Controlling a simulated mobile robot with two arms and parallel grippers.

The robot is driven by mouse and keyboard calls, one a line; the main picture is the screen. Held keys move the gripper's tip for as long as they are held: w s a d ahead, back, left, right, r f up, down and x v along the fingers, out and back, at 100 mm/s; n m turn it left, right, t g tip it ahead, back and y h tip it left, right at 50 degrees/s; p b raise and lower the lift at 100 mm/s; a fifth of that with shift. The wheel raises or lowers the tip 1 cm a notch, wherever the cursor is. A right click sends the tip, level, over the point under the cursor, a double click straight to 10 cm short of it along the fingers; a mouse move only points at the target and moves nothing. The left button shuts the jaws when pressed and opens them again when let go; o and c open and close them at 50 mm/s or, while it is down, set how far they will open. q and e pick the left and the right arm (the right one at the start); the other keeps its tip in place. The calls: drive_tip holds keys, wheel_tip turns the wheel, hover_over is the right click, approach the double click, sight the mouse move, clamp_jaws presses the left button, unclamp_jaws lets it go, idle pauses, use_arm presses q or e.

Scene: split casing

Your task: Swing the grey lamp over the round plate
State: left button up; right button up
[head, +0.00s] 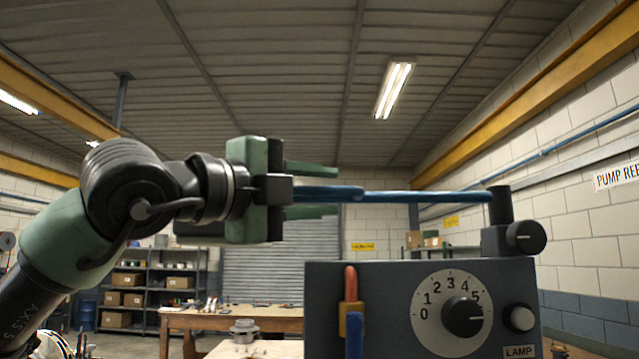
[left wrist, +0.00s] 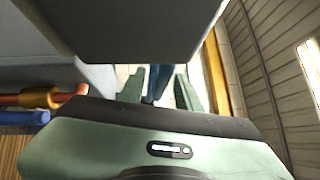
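A blue bar (head: 420,196) runs level from a dark post (head: 501,206) on top of a grey box (head: 378,285) to my left gripper (head: 312,191). Its left end is a thicker blue piece (head: 328,193). The gripper's green fingers stand apart, one above and one below this piece, with gaps showing. In the left wrist view the blue piece (left wrist: 154,84) lies between the two fingers (left wrist: 162,90). I cannot make out a grey lamp head or the round plate for sure. My right gripper is not in view.
The box front has a numbered dial (head: 462,315), a small knob (head: 519,317) above a LAMP label, and a red and blue part with a brass collar (head: 352,322). A wooden bench (head: 225,318) and shelves (head: 150,285) stand behind. A dark side knob (head: 526,237) sits by the post.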

use_arm(q)
drive_tip(key=c, duration=0.7)
drive_tip(key=shift+f, duration=0.1)
clamp_jaws()
drive_tip(key=shift+d+f, duration=0.15)
idle(0.4)
